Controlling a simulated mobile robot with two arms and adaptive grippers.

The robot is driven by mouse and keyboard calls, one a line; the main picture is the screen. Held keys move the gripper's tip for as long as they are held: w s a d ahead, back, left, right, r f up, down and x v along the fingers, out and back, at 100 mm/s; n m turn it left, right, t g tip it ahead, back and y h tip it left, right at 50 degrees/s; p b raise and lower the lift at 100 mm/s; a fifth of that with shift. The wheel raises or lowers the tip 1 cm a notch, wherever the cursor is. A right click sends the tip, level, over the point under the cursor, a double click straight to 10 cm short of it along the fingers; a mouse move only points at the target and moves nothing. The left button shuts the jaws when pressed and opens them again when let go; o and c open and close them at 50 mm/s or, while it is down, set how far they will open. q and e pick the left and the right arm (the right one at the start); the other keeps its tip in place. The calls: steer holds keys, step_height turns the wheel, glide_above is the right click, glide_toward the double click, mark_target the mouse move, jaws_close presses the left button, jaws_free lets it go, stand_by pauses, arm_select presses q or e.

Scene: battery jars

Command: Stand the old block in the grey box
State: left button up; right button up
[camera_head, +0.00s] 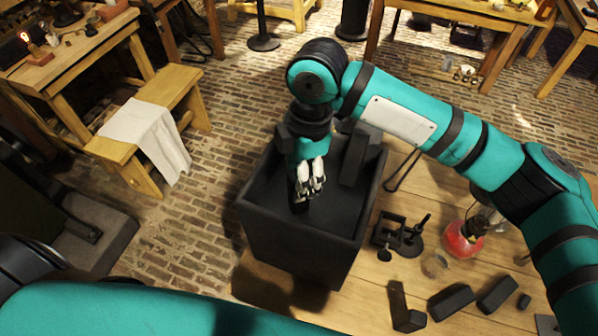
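The grey box (295,244) is a deep, dark, open-topped container at the middle of the view. My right gripper (306,192) points down inside its opening. Its light fingers sit close together, with a small dark shape at their tips. I cannot tell whether that is a held block or the fingertips. A dark block (354,160) stands upright, slightly tilted, against the box's right inner side. Several similar dark blocks lie on the wooden surface right of the box, including one block (451,302). Which one is the old block does not show. My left gripper is out of view.
A black metal stand (400,238), a glass jar with red contents (462,240) and a small glass (434,265) stand right of the box. A wooden bench with a white cloth (150,138) is at the left. The brick floor left of the box is clear.

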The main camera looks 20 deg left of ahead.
steer(key=shift+w+r, duration=0.1)
steer(key=shift+r, duration=0.35)
step_height(320, 180, up, 11)
steer(key=d+b, duration=0.1)
steer(key=b, duration=0.2)
steer(key=shift+w, duration=0.4)
